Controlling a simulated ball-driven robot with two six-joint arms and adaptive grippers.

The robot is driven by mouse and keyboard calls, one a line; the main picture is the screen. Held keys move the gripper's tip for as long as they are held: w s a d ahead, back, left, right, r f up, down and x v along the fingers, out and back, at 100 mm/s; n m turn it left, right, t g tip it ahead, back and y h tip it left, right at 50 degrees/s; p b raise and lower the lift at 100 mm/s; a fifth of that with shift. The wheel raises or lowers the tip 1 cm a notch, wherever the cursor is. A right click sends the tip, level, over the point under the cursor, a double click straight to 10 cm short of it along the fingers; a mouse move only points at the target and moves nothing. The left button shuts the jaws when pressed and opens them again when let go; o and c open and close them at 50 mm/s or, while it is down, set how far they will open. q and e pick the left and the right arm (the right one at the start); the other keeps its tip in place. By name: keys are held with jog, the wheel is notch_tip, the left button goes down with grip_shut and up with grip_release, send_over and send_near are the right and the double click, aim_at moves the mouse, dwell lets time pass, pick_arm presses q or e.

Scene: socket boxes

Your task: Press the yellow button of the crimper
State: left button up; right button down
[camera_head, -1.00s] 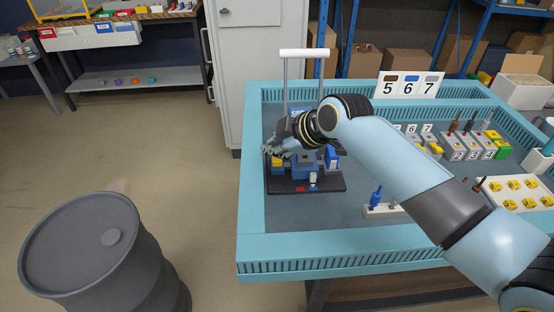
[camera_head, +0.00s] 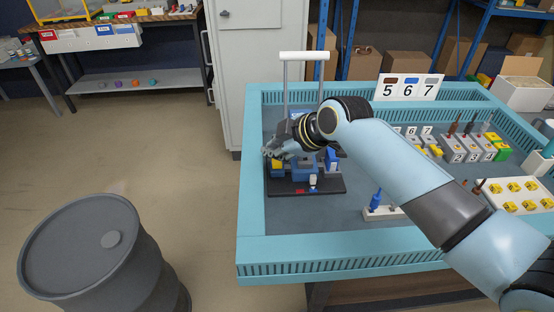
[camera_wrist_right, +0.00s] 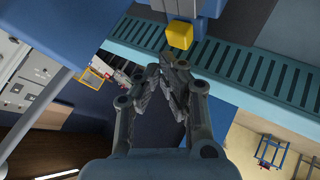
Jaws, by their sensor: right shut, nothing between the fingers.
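The crimper (camera_head: 305,180) stands at the left of the blue-framed table, with a dark base, blue body and a tall white-topped handle (camera_head: 304,55). In the head view my right gripper (camera_head: 270,153) is over the crimper's left side, and my arm hides part of it. The yellow button (camera_wrist_right: 180,34) shows in the right wrist view as a small yellow block on a blue part. My right gripper's fingertips (camera_wrist_right: 172,68) are together, empty, just below the button in that picture; I cannot tell whether they touch it. My left gripper is out of view.
Numbered socket boxes (camera_head: 470,148) and a tray with yellow pieces (camera_head: 519,192) stand on the table's right. A blue-handled tool (camera_head: 376,199) is at the front. A sign reading 5 6 7 (camera_head: 408,87) stands behind. A grey barrel (camera_head: 90,255) is on the floor.

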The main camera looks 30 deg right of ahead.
aim_at(275, 162)
jog(key=shift+f, duration=0.45)
jog(key=shift+f+b, duration=0.55)
dwell(0.8)
jog(key=shift+r, duration=0.1)
jog(key=shift+r+p, duration=0.9)
jog(key=shift+p, duration=0.1)
jog(key=shift+r, duration=0.1)
notch_tip(275, 162, up, 5)
jog(key=p, duration=0.5)
